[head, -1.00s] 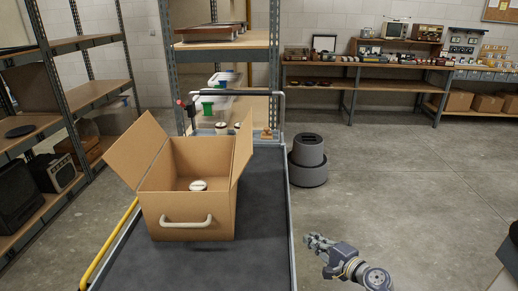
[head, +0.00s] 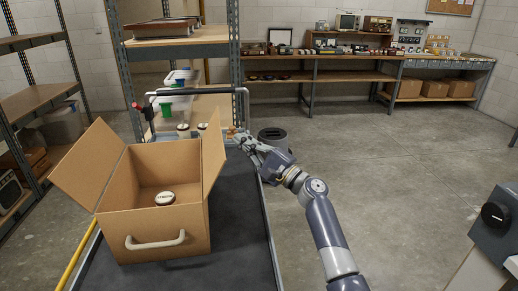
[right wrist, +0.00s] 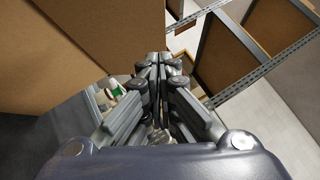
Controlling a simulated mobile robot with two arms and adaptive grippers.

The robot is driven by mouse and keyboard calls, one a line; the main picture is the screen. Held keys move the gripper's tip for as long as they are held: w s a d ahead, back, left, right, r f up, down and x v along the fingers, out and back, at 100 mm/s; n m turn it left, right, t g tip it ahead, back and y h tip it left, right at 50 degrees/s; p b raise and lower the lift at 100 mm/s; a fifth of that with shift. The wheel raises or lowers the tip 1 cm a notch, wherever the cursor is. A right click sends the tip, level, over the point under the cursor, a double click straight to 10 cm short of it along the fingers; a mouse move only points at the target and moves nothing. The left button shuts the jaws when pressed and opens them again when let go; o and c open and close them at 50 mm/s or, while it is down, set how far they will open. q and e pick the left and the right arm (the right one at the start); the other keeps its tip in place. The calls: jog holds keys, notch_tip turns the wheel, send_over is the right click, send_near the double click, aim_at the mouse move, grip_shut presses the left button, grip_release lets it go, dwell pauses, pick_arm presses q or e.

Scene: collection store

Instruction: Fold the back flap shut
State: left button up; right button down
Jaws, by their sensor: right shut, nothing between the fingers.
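An open cardboard box (head: 153,223) with a white handle on its near side stands on the cart. Its left flap (head: 88,165) leans outward and its right flap (head: 213,150) stands up. I cannot make out a back flap behind the back wall (head: 165,160). A round white-topped item (head: 165,198) lies inside. My right gripper (head: 238,137) is shut and empty, beyond and to the right of the right flap. In the right wrist view its fingers (right wrist: 157,62) are together beside a large brown cardboard surface (right wrist: 90,35). My left gripper is not in view.
The dark cart bed (head: 235,225) has free room right of the box. The cart's push bar (head: 195,91) and a shelf rack (head: 180,50) stand behind. Small items, including a green one (head: 166,110), sit beyond the box.

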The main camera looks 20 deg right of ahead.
aim_at(212, 146)
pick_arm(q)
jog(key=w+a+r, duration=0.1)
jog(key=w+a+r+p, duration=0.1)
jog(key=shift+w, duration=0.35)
pick_arm(e)
jog(key=a, duration=0.1)
jog(key=a+r, duration=0.1)
jog(key=a, duration=0.1)
jog(key=shift+a+r, duration=0.1)
jog(key=shift+r, duration=0.25)
